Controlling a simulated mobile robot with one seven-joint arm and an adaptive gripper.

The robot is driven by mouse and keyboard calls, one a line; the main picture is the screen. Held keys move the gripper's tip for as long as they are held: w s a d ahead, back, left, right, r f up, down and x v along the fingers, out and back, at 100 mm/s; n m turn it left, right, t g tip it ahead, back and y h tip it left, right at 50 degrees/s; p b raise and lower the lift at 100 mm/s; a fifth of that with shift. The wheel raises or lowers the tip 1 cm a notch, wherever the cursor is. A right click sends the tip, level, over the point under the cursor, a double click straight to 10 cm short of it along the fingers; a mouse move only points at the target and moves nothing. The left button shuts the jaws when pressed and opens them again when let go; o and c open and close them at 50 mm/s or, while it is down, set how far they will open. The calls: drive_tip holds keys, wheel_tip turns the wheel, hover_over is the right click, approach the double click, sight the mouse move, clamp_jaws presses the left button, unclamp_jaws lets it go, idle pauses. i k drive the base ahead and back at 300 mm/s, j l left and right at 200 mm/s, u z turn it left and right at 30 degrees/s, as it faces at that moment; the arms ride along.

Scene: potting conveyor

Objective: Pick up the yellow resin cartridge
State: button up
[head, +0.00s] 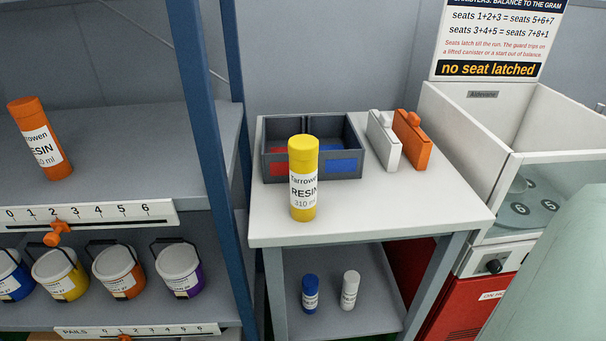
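The yellow resin cartridge (303,180) stands upright on the white top of a small table (380,222), near its front left. It has a yellow cap and a white label reading "RESIN 310 ml". It stands in front of a dark divided bin and partly covers it. Nothing holds the cartridge. My gripper is not in view.
The dark bin (349,141) has red and blue labels. White (383,139) and orange (412,140) flat cases stand right of it. A white-walled machine (470,140) borders the right.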

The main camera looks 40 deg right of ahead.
sight(303, 149)
drive_tip(key=k+l+u, duration=0.35)
drive_tip(key=l, duration=0.2)
drive_tip(key=k+l+u, duration=0.2)
drive_tip(key=l+u, duration=0.15)
drive_tip(key=k+l+u, duration=0.35)
drive_tip(key=k+l, duration=0.05)
drive_tip(key=l, duration=0.1)
